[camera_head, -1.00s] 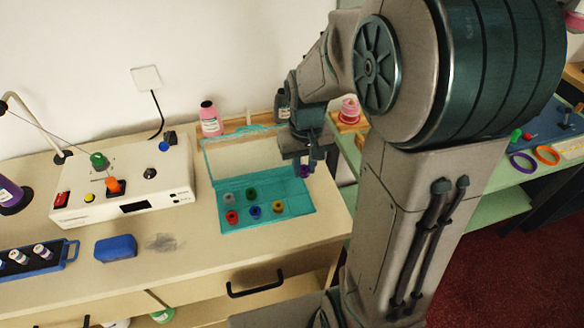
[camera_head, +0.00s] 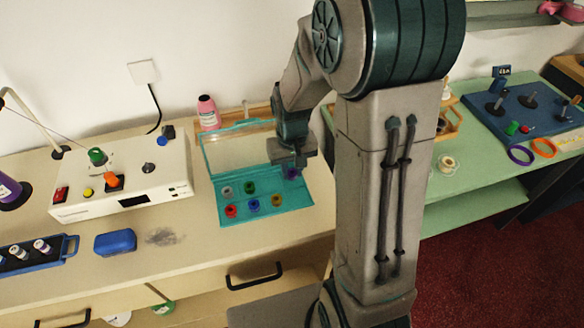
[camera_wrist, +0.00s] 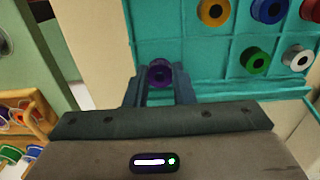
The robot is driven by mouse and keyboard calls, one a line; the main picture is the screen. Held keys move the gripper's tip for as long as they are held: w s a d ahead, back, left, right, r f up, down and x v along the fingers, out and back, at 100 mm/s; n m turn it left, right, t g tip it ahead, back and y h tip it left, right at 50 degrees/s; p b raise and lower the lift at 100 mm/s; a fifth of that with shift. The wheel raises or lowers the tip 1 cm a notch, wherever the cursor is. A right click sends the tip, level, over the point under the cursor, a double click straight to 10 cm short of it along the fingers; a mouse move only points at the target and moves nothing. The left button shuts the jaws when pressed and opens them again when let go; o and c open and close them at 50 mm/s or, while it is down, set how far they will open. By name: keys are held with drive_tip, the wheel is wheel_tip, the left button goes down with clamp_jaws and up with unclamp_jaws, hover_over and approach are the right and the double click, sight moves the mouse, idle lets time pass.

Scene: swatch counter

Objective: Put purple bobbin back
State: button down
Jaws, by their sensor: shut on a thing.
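The purple bobbin (camera_head: 292,173) is held between the fingers of my gripper (camera_head: 291,164). In the wrist view the bobbin (camera_wrist: 159,73) sits between the two fingertips (camera_wrist: 160,88). The gripper is over the back right part of the open teal case (camera_head: 222,219); its height above the case is hard to judge. The case holds red (camera_head: 231,211), blue (camera_head: 254,206) and yellow (camera_head: 276,200) bobbins in the front row. White (camera_head: 227,191) and green (camera_head: 250,187) ones sit in the back row. The place right of the green one looks empty.
The case lid (camera_head: 235,152) stands open at the back, near a pink bottle (camera_head: 208,113). A white machine (camera_head: 125,190) and a blue box (camera_head: 115,242) are to the left. A green table (camera_head: 480,185) with rings and a blue peg board (camera_head: 530,112) is at the right.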

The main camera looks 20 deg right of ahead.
sight(292, 181)
drive_tip(key=shift+f+b, duration=0.35)
drive_tip(key=shift+f, duration=0.15)
drive_tip(key=c, duration=1.2)
unclamp_jaws()
drive_tip(key=shift+c, duration=0.2)
drive_tip(key=shift+r, duration=0.15)
drive_tip(key=shift+w+r+p, duration=0.1)
drive_tip(key=shift+r+p, duration=0.2)
drive_tip(key=shift+p, duration=0.1)
wheel_tip(292, 181, up, 12)
drive_tip(key=s+r+t, duration=0.2)
drive_tip(key=s+t, duration=0.1)
drive_tip(key=s, duration=1.1)
drive_tip(key=shift+s+r, duration=0.2)
drive_tip(key=shift+r, duration=0.15)
